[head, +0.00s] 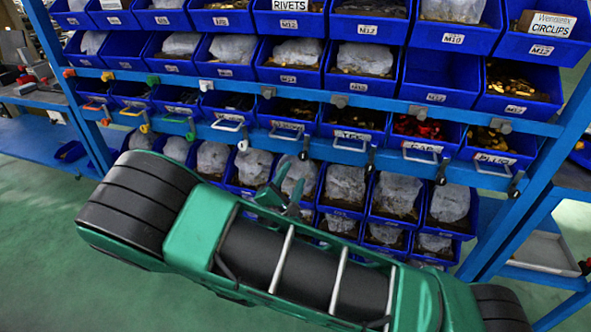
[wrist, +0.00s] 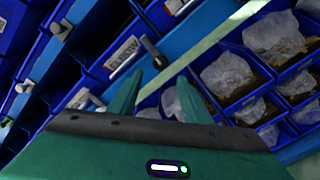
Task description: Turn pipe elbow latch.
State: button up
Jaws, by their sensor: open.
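A dark latch lever (wrist: 152,50) shows in the wrist view just beyond my fingertips, beside a white label (wrist: 124,55) that seems to read ELBOW. In the head view, a dark latch (head: 305,148) hangs from the blue rail, right of a bin label (head: 289,127) too small to read surely; it looks like the same latch. My green gripper (wrist: 160,77) is open and empty, its fingers apart and pointing at the rack. In the head view the gripper (head: 282,194) is below that latch, apart from it.
Similar latches hang along the rail: a white one (head: 242,145) to the left, dark ones (head: 371,158) to the right. Grey knobs (head: 268,92) line the upper rail (head: 365,99). Blue bins with bagged parts (head: 345,186) fill the rack below. Green floor (head: 40,240) is free at left.

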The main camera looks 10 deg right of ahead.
jog(key=shift+v, duration=1.05)
jog(key=s+d+r+m+g, duration=0.1)
jog(key=s+d+m+g, duration=0.4)
jog(key=d, duration=0.4)
jog(key=s+d+r+m+g+h, duration=0.1)
jog(key=s+d+m+g, duration=0.1)
jog(key=d+m+g, duration=0.6)
jog(key=s+d+r+m+g, duration=0.1)
jog(key=s+d+m, duration=0.3)
jog(key=d, duration=0.7)
jog(key=s+r+m+g+y, duration=0.1)
jog(key=s+r+m+y, duration=0.3)
jog(key=s, duration=0.7)
jog(key=s+r+m+y, duration=0.5)
jog(key=s+m, duration=0.1)
jog(key=s, duration=0.6)
jog(key=shift+d+r+g+y, duration=0.25)
jog(key=shift+d+g+y, duration=0.05)
jog(key=shift+d+g, duration=0.1)
